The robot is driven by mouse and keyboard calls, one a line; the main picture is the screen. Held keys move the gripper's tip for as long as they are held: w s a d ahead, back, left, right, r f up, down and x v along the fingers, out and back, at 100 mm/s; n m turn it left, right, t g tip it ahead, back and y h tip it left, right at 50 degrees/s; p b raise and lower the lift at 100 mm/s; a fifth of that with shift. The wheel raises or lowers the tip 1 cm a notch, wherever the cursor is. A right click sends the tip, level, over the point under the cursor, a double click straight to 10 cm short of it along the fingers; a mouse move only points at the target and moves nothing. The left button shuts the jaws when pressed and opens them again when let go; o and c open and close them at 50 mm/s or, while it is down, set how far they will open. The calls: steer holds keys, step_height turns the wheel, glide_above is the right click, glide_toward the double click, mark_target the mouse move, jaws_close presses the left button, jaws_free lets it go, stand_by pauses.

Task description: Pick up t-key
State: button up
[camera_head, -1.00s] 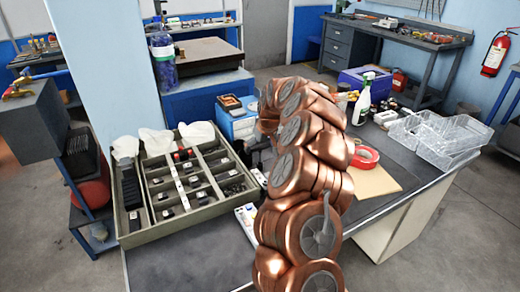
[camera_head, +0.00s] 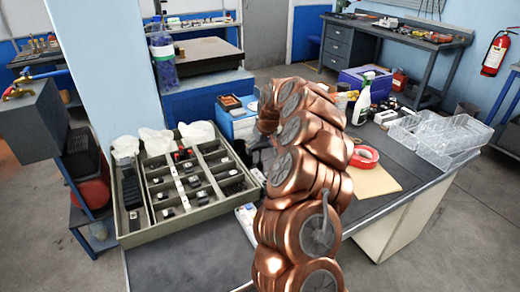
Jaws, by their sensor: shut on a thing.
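I cannot make out the t-key in the head view. My copper-coloured arm stands tall in the middle of the picture and covers part of the bench. My gripper (camera_head: 262,150) shows only as a small dark shape left of the arm, past the right edge of the sorting tray. Its fingers are mostly hidden behind my arm. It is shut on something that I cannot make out.
A grey compartment tray (camera_head: 128,226) with black parts and white bags stands on the dark bench (camera_head: 190,262) at left. At right are a red tape roll (camera_head: 364,157), a tan board (camera_head: 375,181), a spray bottle (camera_head: 362,103) and clear bins (camera_head: 440,137). The bench front is clear.

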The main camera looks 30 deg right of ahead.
step_height(320, 180, up, 10)
steer(key=shift+b, duration=0.9)
steer(key=shift+r, duration=0.1)
